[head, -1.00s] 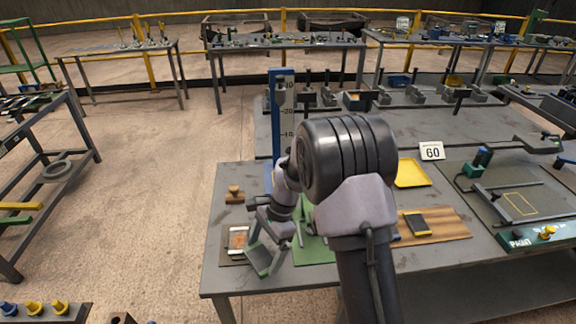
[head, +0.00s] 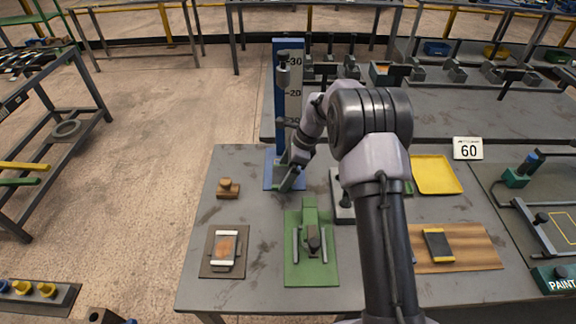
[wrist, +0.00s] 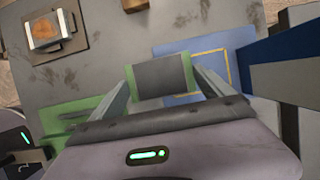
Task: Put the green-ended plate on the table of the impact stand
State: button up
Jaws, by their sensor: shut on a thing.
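My gripper (head: 292,178) is shut on the green-ended plate (wrist: 162,77), a dark grey plate with green ends, seen in the wrist view between the fingers (wrist: 165,88). In the head view the plate is small and partly hidden by the gripper. The impact stand has a blue column (head: 280,110) with a numbered scale and a blue base (head: 271,184) at the table's back left. The base also shows in the wrist view (wrist: 212,45), with a yellow outline on it. The plate is near the base's front right; I cannot tell its height above it.
A white-ended plate (head: 226,246), a wooden block (head: 228,190) and a green fixture (head: 300,268) are on the near table. A yellow tray (head: 436,174) and a yellow-ended plate (head: 438,245) on a wooden board lie to the right. The stand's column rises beside my gripper.

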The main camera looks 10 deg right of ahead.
jog(key=w, duration=0.2)
jog(key=w+d, duration=0.1)
jog(key=w, duration=0.1)
jog(key=w+d, duration=0.1)
jog(key=w, duration=0.1)
jog(key=shift+w+f+b, duration=0.3)
jog(key=shift+w+f, duration=0.05)
notch_tip(320, 180, down, 4)
jog(key=shift+w+r+b, duration=0.15)
jog(key=shift+b, duration=0.75)
jog(key=shift+r, duration=0.15)
jog(key=o, duration=1.8)
jog(key=shift+f, duration=0.2)
jog(key=p+v, duration=0.4)
jog(key=v, duration=0.8)
jog(key=shift+r, duration=0.15)
jog(key=shift+r, duration=0.1)
